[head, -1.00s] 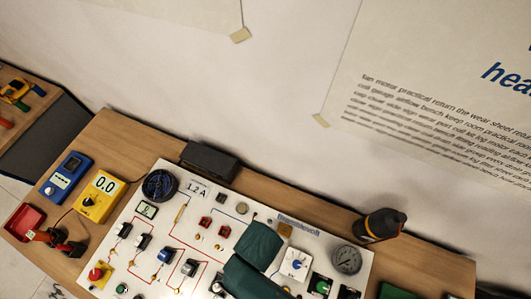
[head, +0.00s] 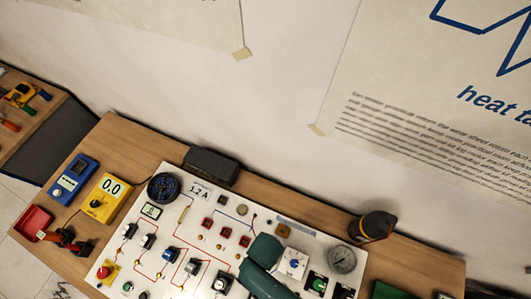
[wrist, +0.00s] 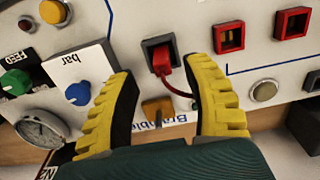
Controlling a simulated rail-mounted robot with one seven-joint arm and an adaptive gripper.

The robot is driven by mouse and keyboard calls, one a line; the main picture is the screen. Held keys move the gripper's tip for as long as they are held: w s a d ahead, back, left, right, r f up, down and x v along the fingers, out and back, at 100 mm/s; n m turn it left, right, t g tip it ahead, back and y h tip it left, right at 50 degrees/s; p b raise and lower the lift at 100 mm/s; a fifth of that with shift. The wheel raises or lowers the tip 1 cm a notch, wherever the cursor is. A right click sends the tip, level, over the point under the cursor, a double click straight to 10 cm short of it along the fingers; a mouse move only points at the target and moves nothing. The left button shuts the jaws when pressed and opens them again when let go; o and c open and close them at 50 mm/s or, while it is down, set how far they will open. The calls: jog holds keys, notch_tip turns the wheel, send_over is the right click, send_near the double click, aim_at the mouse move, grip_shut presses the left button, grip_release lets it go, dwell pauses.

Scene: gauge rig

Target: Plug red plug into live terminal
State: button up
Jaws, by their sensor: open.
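The red plug (wrist: 161,60) sits in a dark grey-framed socket (wrist: 150,45) in the wrist view, with a red cable (wrist: 178,90) curving from it. My gripper (wrist: 160,72) is open, its yellow ribbed fingers on either side of the plug, apart from it. Two red-framed terminals (wrist: 230,37) (wrist: 292,22) lie to the right of the plug and look empty; I cannot tell which is live. In the head view, red terminals (head: 226,232) show on the white panel (head: 180,205). My arm there hides the fingertips and the plug.
A white block with a blue knob (wrist: 78,94), a green knob (wrist: 14,80) and a round gauge (wrist: 42,130) stand left of my fingers. An orange part (wrist: 157,108) lies between them. A yellow meter (head: 103,197) reads 0.0. A dark bottle (head: 375,226) stands behind the panel.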

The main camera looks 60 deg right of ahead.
notch_tip(320, 180, down, 3)
jog(key=shift+w+f, duration=0.1)
grip_shut()
dwell(0.3)
